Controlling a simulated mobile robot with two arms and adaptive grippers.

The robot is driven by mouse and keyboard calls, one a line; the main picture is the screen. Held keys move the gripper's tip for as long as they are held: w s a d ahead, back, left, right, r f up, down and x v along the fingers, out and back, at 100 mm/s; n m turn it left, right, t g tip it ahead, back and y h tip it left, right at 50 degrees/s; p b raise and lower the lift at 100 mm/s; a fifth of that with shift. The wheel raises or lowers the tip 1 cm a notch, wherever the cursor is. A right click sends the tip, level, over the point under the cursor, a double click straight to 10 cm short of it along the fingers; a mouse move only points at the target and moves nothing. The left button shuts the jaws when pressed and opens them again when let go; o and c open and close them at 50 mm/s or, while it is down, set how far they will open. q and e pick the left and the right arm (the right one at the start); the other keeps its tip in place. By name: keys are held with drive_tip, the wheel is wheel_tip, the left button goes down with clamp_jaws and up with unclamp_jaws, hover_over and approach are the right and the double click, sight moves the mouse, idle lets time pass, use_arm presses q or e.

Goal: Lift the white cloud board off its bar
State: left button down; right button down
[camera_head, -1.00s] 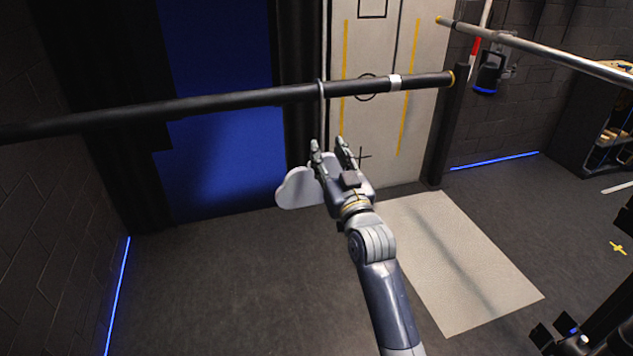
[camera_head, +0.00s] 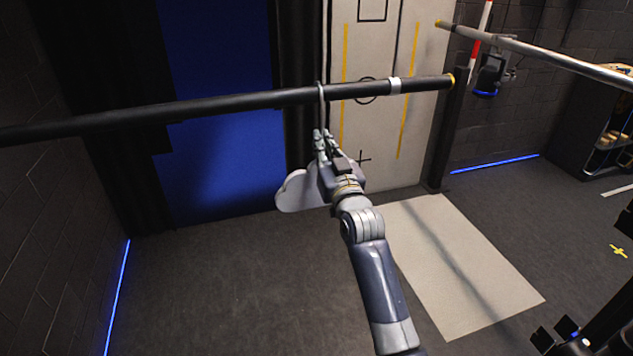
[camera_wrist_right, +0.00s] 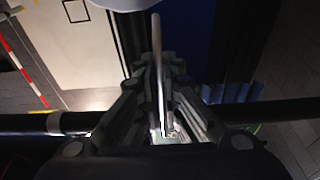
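The white cloud board (camera_head: 296,192) hangs below the black bar (camera_head: 220,104) by a thin pale hook (camera_head: 321,98) that goes up to the bar. My right gripper (camera_head: 322,140) is at the hook's shank, just above the board, and covers the board's right part. In the right wrist view the hook's shank (camera_wrist_right: 158,60) runs between the two fingers, which are closed in on it from both sides. A pale edge at the top of that view looks like the board. My left gripper is not in view.
The bar ends at a dark post (camera_head: 452,125) on the right and carries a white band (camera_head: 395,84). A second, metallic bar (camera_head: 540,48) stands at upper right. Black equipment (camera_head: 565,335) is at lower right. The floor under the board is clear, with a pale mat (camera_head: 450,265).

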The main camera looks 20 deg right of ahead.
drive_tip(key=shift+r+p, duration=2.25)
drive_tip(key=shift+r, duration=0.4)
drive_tip(key=p, duration=0.5)
approach(322, 122)
drive_tip(key=shift+s+r, duration=0.95)
drive_tip(key=shift+s, duration=0.15)
drive_tip(key=shift+s+d, duration=0.1)
drive_tip(key=shift+s, duration=1.25)
